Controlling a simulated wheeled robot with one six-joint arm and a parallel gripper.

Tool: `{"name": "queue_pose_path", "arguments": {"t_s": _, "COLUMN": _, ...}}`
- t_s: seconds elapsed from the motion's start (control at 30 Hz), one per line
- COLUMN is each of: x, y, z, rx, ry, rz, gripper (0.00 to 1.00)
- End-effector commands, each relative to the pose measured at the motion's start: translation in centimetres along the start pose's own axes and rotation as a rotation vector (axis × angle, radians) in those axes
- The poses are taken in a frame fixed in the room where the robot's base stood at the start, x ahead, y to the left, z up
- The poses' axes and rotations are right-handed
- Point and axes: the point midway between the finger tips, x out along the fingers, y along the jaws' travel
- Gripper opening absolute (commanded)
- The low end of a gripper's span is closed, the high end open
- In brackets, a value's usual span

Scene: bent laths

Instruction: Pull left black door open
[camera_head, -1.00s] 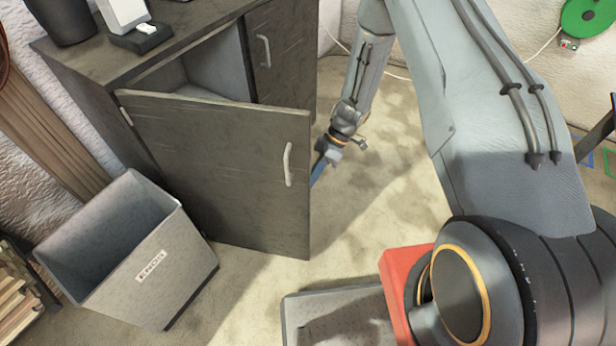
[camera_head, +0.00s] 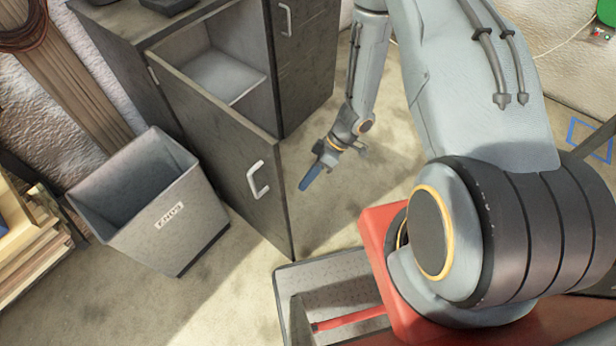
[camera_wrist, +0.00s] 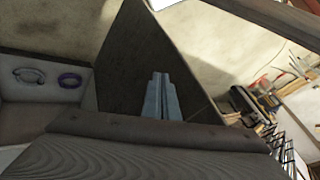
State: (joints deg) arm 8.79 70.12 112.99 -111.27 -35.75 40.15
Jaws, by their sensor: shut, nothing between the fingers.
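The left black door (camera_head: 215,140) of the dark cabinet stands wide open, swung out from its left hinge. Its pale handle (camera_head: 258,180) is on the outer face, near the free edge. Behind it, the grey inside of the cabinet (camera_head: 195,70) shows. My gripper (camera_head: 308,180) has blue fingers, closed together and empty. It is right of the door's free edge, on the inner side, and looks apart from the door in the head view. The fingers also show in the wrist view (camera_wrist: 161,97), in front of a dark panel (camera_wrist: 150,50); contact there cannot be told.
A grey bin (camera_head: 165,215) stands on the floor left of the door, close to its outer side. The right door (camera_head: 300,50) is closed. An open grey tray (camera_head: 335,265) and my red base are at the front. Floor right of the cabinet is clear.

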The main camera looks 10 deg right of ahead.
Motion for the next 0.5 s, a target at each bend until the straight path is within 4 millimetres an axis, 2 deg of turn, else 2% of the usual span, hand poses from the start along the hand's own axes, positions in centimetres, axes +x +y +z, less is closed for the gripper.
{"name": "queue_pose_path", "arguments": {"t_s": 0.27, "x": -1.4, "y": 2.0, "z": 0.9, "rx": -0.005, "ry": 0.000, "rz": 0.001, "gripper": 0.00}}
{"name": "queue_pose_path", "arguments": {"t_s": 0.33, "x": -2.1, "y": 2.7, "z": 1.4, "rx": -0.009, "ry": -0.004, "rz": -0.001, "gripper": 0.00}}
{"name": "queue_pose_path", "arguments": {"t_s": 0.5, "x": -5.5, "y": 2.0, "z": 1.6, "rx": -0.007, "ry": -0.002, "rz": 0.000, "gripper": 0.00}}
